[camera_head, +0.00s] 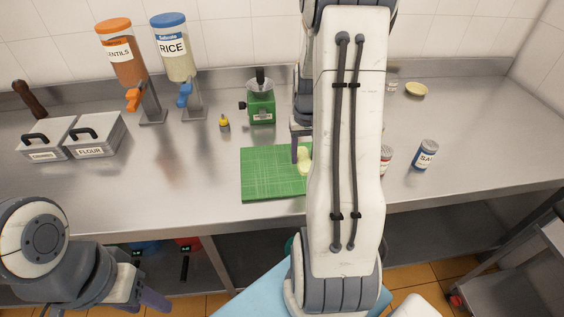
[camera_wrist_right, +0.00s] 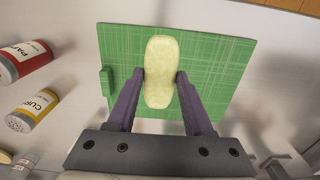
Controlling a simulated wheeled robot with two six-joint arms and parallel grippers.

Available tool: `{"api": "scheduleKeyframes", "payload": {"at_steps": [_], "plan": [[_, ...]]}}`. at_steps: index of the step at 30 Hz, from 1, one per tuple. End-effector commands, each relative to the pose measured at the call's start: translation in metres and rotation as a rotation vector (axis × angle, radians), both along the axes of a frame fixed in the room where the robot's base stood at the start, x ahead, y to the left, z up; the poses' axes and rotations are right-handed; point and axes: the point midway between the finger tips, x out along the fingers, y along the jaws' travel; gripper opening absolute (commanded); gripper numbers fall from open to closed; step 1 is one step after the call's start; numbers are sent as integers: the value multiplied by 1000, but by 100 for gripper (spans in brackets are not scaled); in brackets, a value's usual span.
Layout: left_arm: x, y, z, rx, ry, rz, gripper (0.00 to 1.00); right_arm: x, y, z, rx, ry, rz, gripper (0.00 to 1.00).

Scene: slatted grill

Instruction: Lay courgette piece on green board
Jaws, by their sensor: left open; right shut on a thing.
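The courgette piece (camera_wrist_right: 158,55) is pale yellow-green and oblong. My right gripper (camera_wrist_right: 160,77) is shut on it, one purple finger on each long side. The piece is over the green board (camera_wrist_right: 215,60) in the right wrist view; I cannot tell whether it touches the surface. In the head view, the piece (camera_head: 304,158) shows partly beside my right arm, above the right part of the green board (camera_head: 268,178). My right arm hides the board's right side. My left gripper (camera_head: 152,300) is open and empty at the lower left, in front of the counter.
A green device (camera_head: 261,106) and a small yellow-topped bottle (camera_head: 224,124) stand behind the board. Spice jars (camera_head: 424,155) stand to the right. Lidded tins (camera_head: 94,134) and lentil and rice dispensers (camera_head: 178,60) are at the left. Counter left of the board is clear.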

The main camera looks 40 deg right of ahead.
Motion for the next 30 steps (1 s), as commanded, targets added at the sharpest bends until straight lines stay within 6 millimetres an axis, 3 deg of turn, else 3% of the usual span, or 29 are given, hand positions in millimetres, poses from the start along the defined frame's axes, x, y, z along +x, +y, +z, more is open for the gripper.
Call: {"api": "scheduleKeyframes", "payload": {"at_steps": [3, 9, 14, 21, 30], "plan": [[0, 0, 10, 0, 0, 1, 50, 25, 11, -14, 2, 3, 5, 0], [0, 0, 16, 0, 0, 1, 50, 52, 22, -32, 0, 0, 2, 0], [0, 0, 20, 0, 0, 1, 50, 56, 25, -43, 1, 2, 1, 0], [0, 0, 29, 0, 0, 2, 50, 56, 25, -74, 1, 1, 1, 0], [0, 0, 28, 0, 0, 2, 50, 56, 25, -77, -1, -1, 1, 0]]}}
